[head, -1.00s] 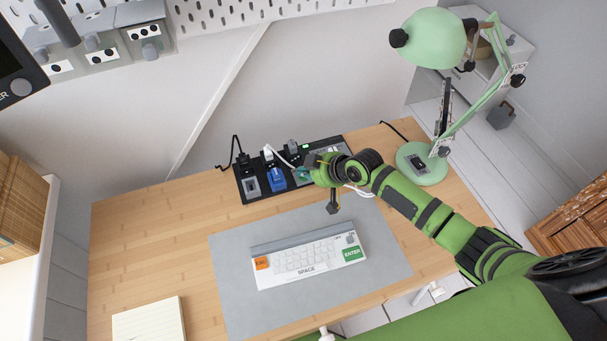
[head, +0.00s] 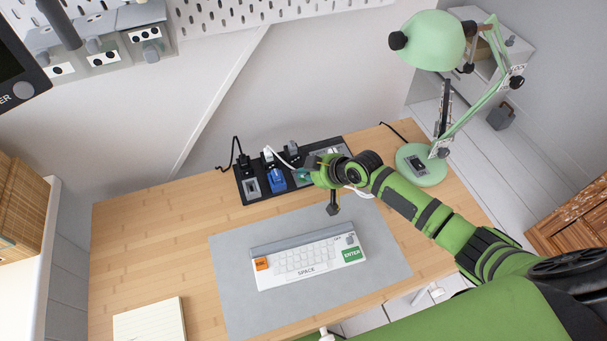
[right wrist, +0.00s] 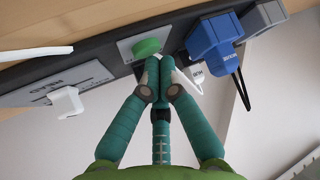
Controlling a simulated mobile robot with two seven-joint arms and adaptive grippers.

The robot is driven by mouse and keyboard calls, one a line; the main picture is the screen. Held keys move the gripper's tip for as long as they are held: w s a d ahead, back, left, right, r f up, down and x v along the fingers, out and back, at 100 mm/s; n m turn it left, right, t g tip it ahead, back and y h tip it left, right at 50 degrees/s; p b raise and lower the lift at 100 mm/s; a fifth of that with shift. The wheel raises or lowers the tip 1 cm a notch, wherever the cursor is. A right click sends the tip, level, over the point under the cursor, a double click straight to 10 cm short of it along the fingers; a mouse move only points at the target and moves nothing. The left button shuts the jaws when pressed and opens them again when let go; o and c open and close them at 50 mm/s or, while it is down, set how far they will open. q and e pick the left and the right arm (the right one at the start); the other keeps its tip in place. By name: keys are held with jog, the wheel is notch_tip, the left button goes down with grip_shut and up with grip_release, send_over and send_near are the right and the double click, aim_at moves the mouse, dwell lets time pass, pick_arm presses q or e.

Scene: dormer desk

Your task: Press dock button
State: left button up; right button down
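The black dock strip (head: 322,146) lies along the back edge of the desk. In the right wrist view its green round button (right wrist: 147,47) sits on a grey plate. My right gripper (head: 304,173) is over the right part of the strip and hides the button in the head view. In the right wrist view its teal fingers (right wrist: 161,68) are closed together with nothing between them. Their tips are right at the button's edge; I cannot tell whether they touch it. My left gripper is not in view.
A blue plug (head: 276,181) and a white cable plug (head: 268,154) stand in the strip beside my gripper. A keyboard (head: 308,258) lies on a grey mat (head: 235,300) in front. A green lamp (head: 421,164) stands at right.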

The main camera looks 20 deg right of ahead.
aim_at(305, 180)
jog(key=shift+r, duration=0.1)
notch_tip(305, 180, up, 6)
jog(key=p, duration=0.6)
